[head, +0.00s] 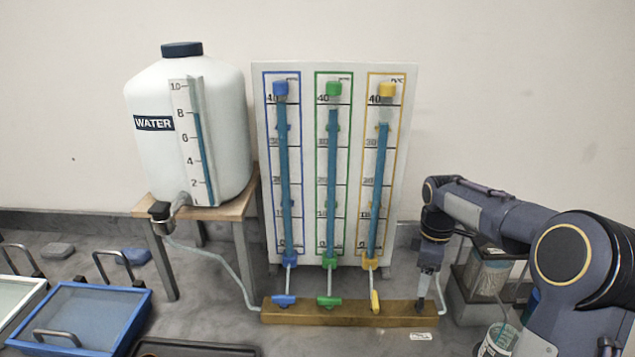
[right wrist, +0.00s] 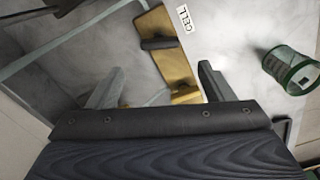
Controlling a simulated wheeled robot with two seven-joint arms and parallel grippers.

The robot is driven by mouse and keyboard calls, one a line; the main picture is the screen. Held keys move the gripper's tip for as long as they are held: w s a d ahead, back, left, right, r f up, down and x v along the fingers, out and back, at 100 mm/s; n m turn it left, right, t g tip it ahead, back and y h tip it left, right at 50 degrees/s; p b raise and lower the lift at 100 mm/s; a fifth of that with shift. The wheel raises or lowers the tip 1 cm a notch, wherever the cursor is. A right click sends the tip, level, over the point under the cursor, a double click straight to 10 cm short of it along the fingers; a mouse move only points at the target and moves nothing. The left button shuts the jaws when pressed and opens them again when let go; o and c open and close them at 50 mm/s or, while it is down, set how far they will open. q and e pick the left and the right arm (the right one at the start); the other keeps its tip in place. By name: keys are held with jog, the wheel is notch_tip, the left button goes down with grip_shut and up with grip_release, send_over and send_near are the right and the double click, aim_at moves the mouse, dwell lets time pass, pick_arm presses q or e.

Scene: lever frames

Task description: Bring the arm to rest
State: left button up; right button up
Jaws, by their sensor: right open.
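My right gripper (head: 427,285) hangs pointing down above the right end of the wooden valve bar (head: 345,314). In the right wrist view its two grey fingers (right wrist: 160,80) are spread apart with nothing held between them. The bar (right wrist: 168,60) shows beyond the fingers, with a dark cylinder across it. On the bar, the blue lever (head: 284,300) and green lever (head: 329,301) lie along it, while the yellow lever (head: 375,302) is turned crosswise. The bar's right end is partly hidden by my gripper. My left gripper is out of view.
A white water tank (head: 190,130) stands on a wooden stand at left. A panel (head: 335,68) with three blue-filled tubes stands behind the bar. A clear container (head: 490,275) and a green-rimmed cup (right wrist: 292,70) stand at right near my arm.

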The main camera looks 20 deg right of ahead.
jog(key=s+a+r+m+t+y, duration=0.25)
jog(key=s+a+r+m, duration=0.3)
jog(key=s+a, duration=0.45)
jog(key=s+a+f+m+t, duration=0.1)
jog(key=s+a+m, duration=0.2)
jog(key=s, duration=0.4)
jog(key=s+a+f+m+t+y, duration=0.1)
jog(key=s+a+m+t, duration=0.1)
jog(key=s+a, duration=0.3)
jog(key=shift+s+a+f+m, duration=0.25)
jog(key=shift+s+f+m, duration=0.15)
jog(key=shift+s+m, duration=0.55)
jog(key=shift+s+d, duration=0.1)
jog(key=shift+s, duration=0.2)
